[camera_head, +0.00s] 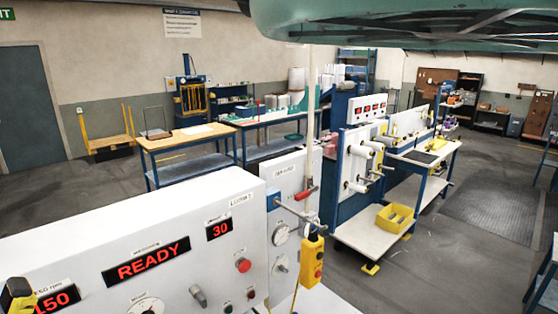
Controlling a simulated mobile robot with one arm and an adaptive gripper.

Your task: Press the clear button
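The button labels are too small to read, so I cannot tell which one is the clear button. My gripper is not in view.
A yellow pendant box (312,262) with buttons hangs at the panel's right end. A yellow and black object (19,294) stands at the lower left. A large green structure (300,20) overhangs the top. Benches stand behind; the floor at right (440,270) is clear.

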